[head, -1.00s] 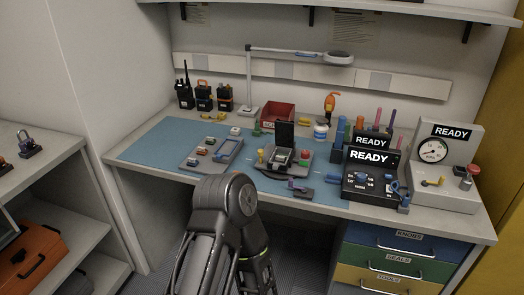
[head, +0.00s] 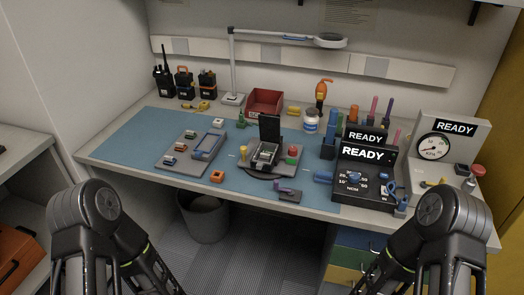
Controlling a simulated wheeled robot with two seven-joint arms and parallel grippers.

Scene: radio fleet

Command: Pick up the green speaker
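Links of both my arms show at the lower left and lower right, short of the bench. Neither gripper can be seen.
A grey tray (head: 178,158) with small coloured parts lies on the mat. An orange part (head: 217,176) is at the mat's front. A red bin (head: 265,101) and lamp (head: 232,70) stand behind. A waste bin (head: 203,215) stands below.

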